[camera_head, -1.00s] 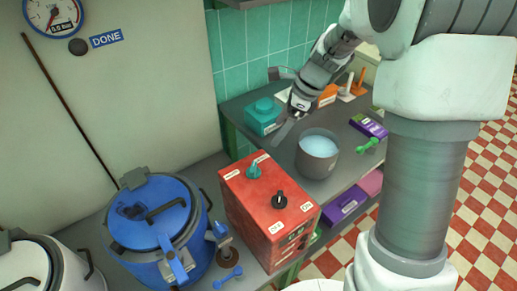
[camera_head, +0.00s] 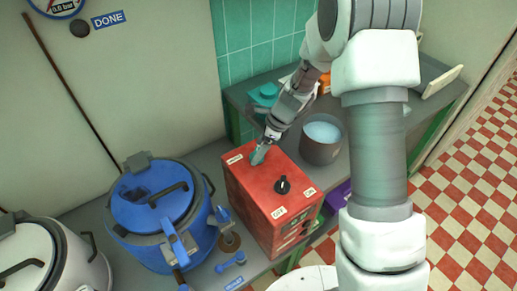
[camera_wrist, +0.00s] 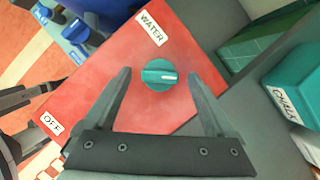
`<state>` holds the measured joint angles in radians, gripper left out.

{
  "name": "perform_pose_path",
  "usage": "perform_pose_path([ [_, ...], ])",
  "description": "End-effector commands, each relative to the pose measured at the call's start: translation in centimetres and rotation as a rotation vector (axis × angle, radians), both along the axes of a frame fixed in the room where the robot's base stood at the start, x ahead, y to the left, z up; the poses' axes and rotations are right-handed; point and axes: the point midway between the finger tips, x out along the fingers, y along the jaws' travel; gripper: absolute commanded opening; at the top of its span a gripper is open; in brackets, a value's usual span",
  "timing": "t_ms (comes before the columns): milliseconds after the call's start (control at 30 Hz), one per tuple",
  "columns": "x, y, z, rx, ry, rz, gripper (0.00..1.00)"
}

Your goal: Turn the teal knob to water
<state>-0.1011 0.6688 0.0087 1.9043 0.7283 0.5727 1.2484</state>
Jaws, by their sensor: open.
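The teal knob (camera_head: 259,154) sits on top of the red box (camera_head: 245,190). In the wrist view the knob (camera_wrist: 158,70) is round, with a white pointer line aimed right. A WATER label (camera_wrist: 151,28) lies above and slightly left of it there; the pointer is not aimed at this label. My gripper (camera_wrist: 160,77) is open, with one finger on either side of the knob and visible gaps to both. In the head view my gripper (camera_head: 267,140) comes down over the knob and partly hides it. Whether the fingertips reach down beside the knob is unclear.
A black knob (camera_head: 282,185) with OFF and ON labels is on the same box top. A blue lidded kettle (camera_head: 135,215) stands left, a grey pot (camera_head: 321,150) right. A teal CHALK box (camera_wrist: 290,75) lies right in the wrist view.

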Motion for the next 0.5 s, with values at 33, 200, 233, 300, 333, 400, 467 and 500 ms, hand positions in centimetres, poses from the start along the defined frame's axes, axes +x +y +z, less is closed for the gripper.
perform_pose_path([
  [33,0.04,0.12,-0.24,0.0,-0.001,0.0,0.9],
  [200,0.09,0.21,-0.45,0.0,-0.002,-0.001,0.9],
  [233,0.09,0.21,-0.44,0.0,-0.002,-0.001,0.9],
  [300,0.08,0.21,-0.43,0.001,-0.002,-0.001,0.9],
  [333,0.08,0.2,-0.43,0.0,-0.002,-0.001,0.9],
  [400,0.08,0.21,-0.42,0.0,-0.001,0.0,0.81],
  [467,0.08,0.19,-0.41,0.0,-0.001,0.0,0.7],
  [500,0.08,0.19,-0.41,0.0,-0.001,0.0,0.63],
])
